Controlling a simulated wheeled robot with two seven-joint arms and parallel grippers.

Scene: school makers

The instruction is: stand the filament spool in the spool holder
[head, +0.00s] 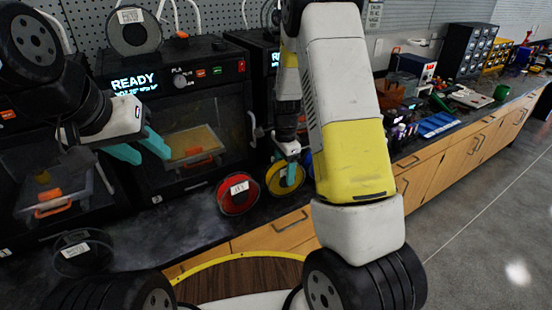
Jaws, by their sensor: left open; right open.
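A red filament spool (237,205) with a white label stands on the dark counter in front of the printers. A yellow spool (273,183) stands just right of it. My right gripper (286,168) is open, pointing down, with its teal fingers overlapping the yellow spool; I cannot tell whether they touch it. My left gripper (146,149) is open and empty in front of the middle printer, well above the counter. A dark spool-like item (82,252) with a white label is at the counter's lower left. I cannot make out which thing is the spool holder.
A printer with a READY display (190,90) stands behind, with a grey spool (133,35) on top. The counter (175,235) is clear between the dark item and the red spool. Boxes and tools crowd the right counter.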

